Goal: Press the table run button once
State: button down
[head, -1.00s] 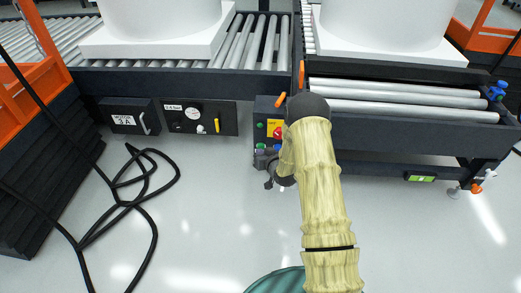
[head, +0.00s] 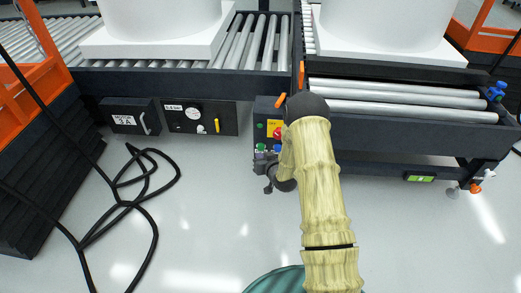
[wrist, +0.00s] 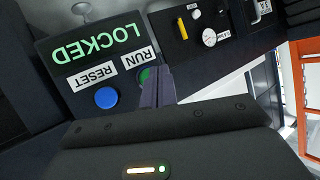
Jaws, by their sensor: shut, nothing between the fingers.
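The green run button (wrist: 146,76) is partly hidden behind my gripper (wrist: 157,84) in the wrist view, next to the upside-down RUN label (wrist: 137,58). My gripper is shut and empty, its fingertips right at the button's edge in the picture; I cannot tell whether they touch it. The blue RESET button (wrist: 106,98) is beside it, and a display (wrist: 95,42) reads LOCKED in green. In the head view, my gripper (head: 261,159) is just below the green button (head: 260,147) on the table's control box (head: 264,108).
A red stop button (head: 278,132) on a yellow plate sits above the run button. A panel with a gauge (head: 193,113) is left of the control box. Black cable (head: 128,203) lies looped on the floor. White tanks rest on the rollers (head: 390,94) behind.

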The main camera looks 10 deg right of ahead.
jog(key=s, duration=0.1)
jog(key=s+a+p, duration=0.1)
jog(key=s, duration=0.3)
jog(key=shift+s+a+p, duration=0.25)
jog(key=shift+a+p, duration=0.05)
jog(key=shift+a, duration=0.1)
dwell(0.6)
jog(key=s+d+r+g+h+p, duration=0.1)
jog(key=s+r+g+p, duration=0.2)
jog(key=r, duration=0.7)
jog(key=s+r+g+h+p, duration=0.1)
jog(key=s+r+g+p, duration=0.3)
jog(key=r, duration=0.6)
jog(key=s+r+g+p, duration=0.3)
jog(key=s+r+p, duration=0.6)
jog(key=s+r, duration=1)
notch_tip(320, 180, up, 37)
jog(key=p, duration=3.7)
jog(key=shift+s+a+r+g+h, duration=0.2)
jog(key=shift+a+g+h, duration=0.1)
jog(key=shift+h, duration=0.1)
